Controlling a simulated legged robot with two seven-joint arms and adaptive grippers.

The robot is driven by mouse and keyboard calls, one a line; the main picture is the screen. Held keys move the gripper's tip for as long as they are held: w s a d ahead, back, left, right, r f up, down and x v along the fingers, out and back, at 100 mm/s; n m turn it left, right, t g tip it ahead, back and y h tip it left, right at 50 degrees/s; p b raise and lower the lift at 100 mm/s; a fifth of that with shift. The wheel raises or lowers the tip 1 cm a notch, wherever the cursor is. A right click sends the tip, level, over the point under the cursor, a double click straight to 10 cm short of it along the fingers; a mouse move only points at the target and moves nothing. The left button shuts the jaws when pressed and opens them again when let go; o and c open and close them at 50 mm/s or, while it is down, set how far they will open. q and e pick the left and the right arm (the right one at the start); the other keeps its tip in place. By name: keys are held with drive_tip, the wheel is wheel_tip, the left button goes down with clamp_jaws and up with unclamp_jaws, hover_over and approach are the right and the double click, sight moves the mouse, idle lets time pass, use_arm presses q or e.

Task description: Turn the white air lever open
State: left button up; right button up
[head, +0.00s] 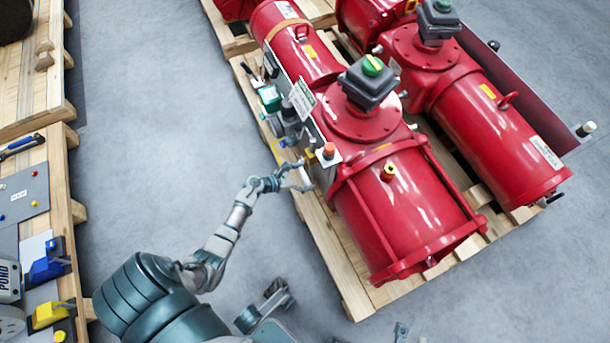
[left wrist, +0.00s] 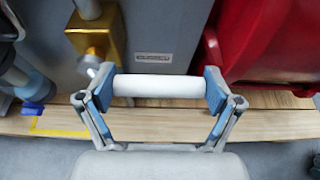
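The white air lever (left wrist: 160,86) is a short white bar lying crosswise in the left wrist view. Its left end is by a brass-yellow fitting (left wrist: 95,40) on a grey panel. My left gripper (left wrist: 160,90) is spread wide, with one blue pad near each end of the bar. I cannot tell whether the pads touch it. In the head view my left gripper (head: 302,176) is at the panel side of the nearer red actuator (head: 400,200), and the lever is too small to make out clearly. Grey parts, perhaps of my right gripper, show at the bottom edge; its state is unclear.
A wooden pallet (head: 352,300) carries the red actuators; a second actuator (head: 490,125) lies to the right. A wooden bench (head: 58,180) with parts stands at left. Grey floor between is clear.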

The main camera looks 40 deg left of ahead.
use_arm(q)
drive_tip(key=c, duration=0.7)
drive_tip(key=shift+r, duration=0.1)
drive_tip(key=shift+c, duration=0.2)
